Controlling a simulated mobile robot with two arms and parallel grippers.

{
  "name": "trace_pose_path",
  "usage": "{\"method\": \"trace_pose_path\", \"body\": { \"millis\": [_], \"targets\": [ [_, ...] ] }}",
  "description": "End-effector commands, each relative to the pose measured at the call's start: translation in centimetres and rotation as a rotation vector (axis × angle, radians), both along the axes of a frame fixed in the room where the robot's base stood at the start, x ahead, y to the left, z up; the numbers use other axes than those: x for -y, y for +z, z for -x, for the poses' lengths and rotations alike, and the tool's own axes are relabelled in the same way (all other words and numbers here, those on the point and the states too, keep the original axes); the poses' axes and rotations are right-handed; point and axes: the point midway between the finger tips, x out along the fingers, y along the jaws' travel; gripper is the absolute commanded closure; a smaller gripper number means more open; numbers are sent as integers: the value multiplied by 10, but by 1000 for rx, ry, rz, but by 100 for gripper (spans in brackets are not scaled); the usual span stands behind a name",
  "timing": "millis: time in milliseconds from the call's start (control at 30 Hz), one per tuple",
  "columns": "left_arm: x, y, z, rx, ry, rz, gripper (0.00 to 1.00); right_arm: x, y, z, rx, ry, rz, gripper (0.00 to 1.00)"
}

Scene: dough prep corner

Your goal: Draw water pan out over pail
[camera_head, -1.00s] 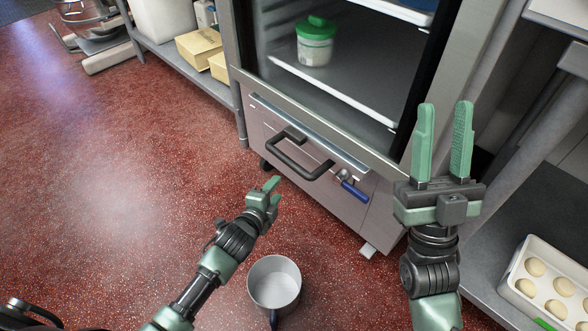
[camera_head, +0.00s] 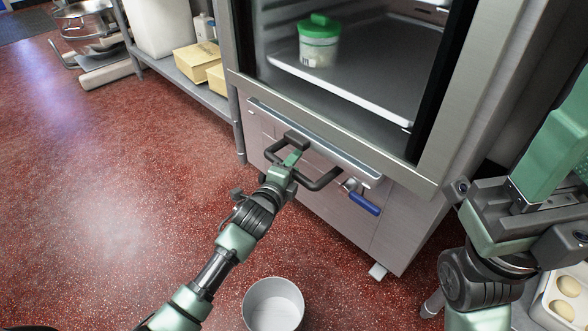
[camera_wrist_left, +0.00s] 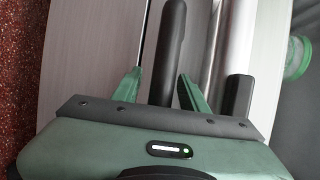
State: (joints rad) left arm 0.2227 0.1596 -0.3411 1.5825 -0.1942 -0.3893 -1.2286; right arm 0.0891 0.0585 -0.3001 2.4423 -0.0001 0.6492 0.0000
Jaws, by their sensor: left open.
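The water pan shows as a closed steel drawer front (camera_head: 345,165) low on the cabinet, with a dark bar handle (camera_head: 323,182). My left gripper (camera_head: 291,159) is at this handle, its jaws open. In the left wrist view the handle bar (camera_wrist_left: 172,45) lies between the two green fingers (camera_wrist_left: 160,76), with a gap at each side. The pail (camera_head: 274,303), a grey metal pot, stands on the floor below and in front of the drawer, its lower part cut off by the picture edge. My right gripper (camera_head: 562,150) is at the right edge, partly cut off, empty-looking.
A blue-handled valve (camera_head: 362,203) sticks out right of the handle. Above, the cabinet holds a tray and a green-lidded tub (camera_head: 318,42). A shelf with yellow boxes (camera_head: 196,60) stands left. A dough tray (camera_head: 566,300) is at lower right.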

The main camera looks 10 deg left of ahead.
Motion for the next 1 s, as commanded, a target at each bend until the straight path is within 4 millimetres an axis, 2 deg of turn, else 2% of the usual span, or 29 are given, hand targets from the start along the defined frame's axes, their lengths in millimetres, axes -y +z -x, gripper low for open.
{"method": "trace_pose_path", "body": {
  "millis": [267,300,433,467,1000],
  "targets": [
    [1,0,-3,0,0,0,57,0,2,1,6,-1,0,64],
    [1,0,-3,0,0,1,62,0,2,1,6,-1,0,64],
    [1,0,-3,-1,0,1,98,0,2,1,6,-1,0,64],
    [1,0,-3,0,0,1,100,0,2,1,6,-1,0,64],
    [1,-1,-2,-1,0,1,100,0,1,1,6,0,0,64]
  ]
}}
